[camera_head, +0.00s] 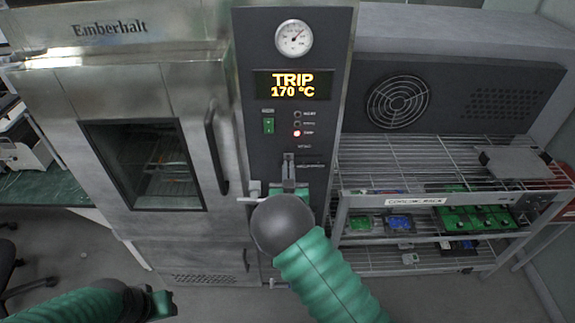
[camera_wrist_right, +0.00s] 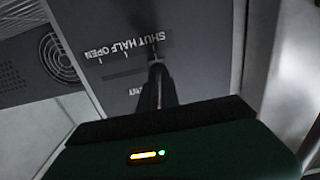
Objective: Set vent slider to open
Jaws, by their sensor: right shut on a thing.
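The vent slider (camera_head: 288,172) is on the oven's dark control panel, at the left end of its scale in the head view. In the right wrist view, the upside-down "SHUT HALF OPEN" scale (camera_wrist_right: 122,48) shows; the slider is near the SHUT end. My right gripper (camera_wrist_right: 156,75) is shut on the slider's knob, which its fingers mostly hide. In the head view my right gripper (camera_head: 288,190) is partly behind my dark wrist ball. My left gripper (camera_head: 158,304) is low at the left, away from the oven; its jaws are unclear.
The display (camera_head: 292,84) reads TRIP 170 °C, with a red lamp (camera_head: 297,133) lit below. A wire cooling rack (camera_head: 400,165) stands close on the right.

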